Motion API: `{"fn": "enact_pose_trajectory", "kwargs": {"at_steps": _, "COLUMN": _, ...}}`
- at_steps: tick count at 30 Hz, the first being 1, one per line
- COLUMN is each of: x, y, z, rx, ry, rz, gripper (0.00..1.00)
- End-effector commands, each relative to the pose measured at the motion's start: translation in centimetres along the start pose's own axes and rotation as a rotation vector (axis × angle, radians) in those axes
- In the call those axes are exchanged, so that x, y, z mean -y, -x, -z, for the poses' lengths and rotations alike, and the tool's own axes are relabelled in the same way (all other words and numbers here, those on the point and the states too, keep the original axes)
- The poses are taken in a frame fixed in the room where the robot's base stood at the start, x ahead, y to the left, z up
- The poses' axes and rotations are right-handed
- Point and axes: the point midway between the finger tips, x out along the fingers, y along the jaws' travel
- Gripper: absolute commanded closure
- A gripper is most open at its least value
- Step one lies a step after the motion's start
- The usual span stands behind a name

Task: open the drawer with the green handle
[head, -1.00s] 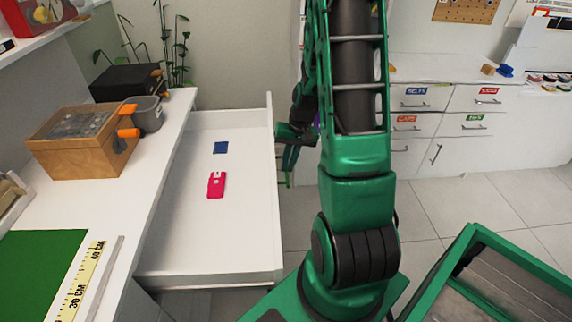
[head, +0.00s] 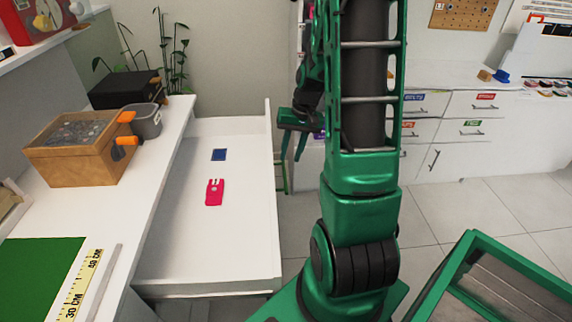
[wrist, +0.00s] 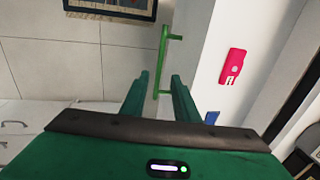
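The white drawer (head: 235,250) stands pulled out from the white counter in the head view. Its green handle (head: 282,178) is on the drawer's right-hand front face. In the wrist view the green handle (wrist: 163,62) runs as a bar just beyond my fingertips, slightly toward the left finger, against the drawer front (wrist: 200,55). My gripper (head: 291,156) is beside the top of the drawer front, pointing down. In the wrist view my gripper (wrist: 158,75) has its two green fingers apart, with nothing between them.
A pink item (head: 214,193) and a blue item (head: 219,155) lie in the drawer. A wooden box (head: 75,150) and a green mat (head: 38,275) are on the counter. Cabinets with labelled drawers (head: 475,145) stand behind. Tiled floor (head: 480,210) is open to the right.

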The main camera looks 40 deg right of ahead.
Motion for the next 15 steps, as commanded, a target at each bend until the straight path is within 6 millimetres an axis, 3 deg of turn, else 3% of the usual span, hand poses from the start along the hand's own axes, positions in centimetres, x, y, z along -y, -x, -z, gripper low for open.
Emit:
{"fn": "enact_pose_trajectory", "kwargs": {"at_steps": 6, "x": 0.1, "y": 2.7, "z": 0.1, "rx": -0.003, "ry": 0.000, "rz": 0.001, "gripper": 0.72}}
{"fn": "enact_pose_trajectory", "kwargs": {"at_steps": 15, "x": 0.0, "y": 3.3, "z": 0.1, "rx": 0.000, "ry": -0.001, "rz": 0.000, "gripper": 0.72}}
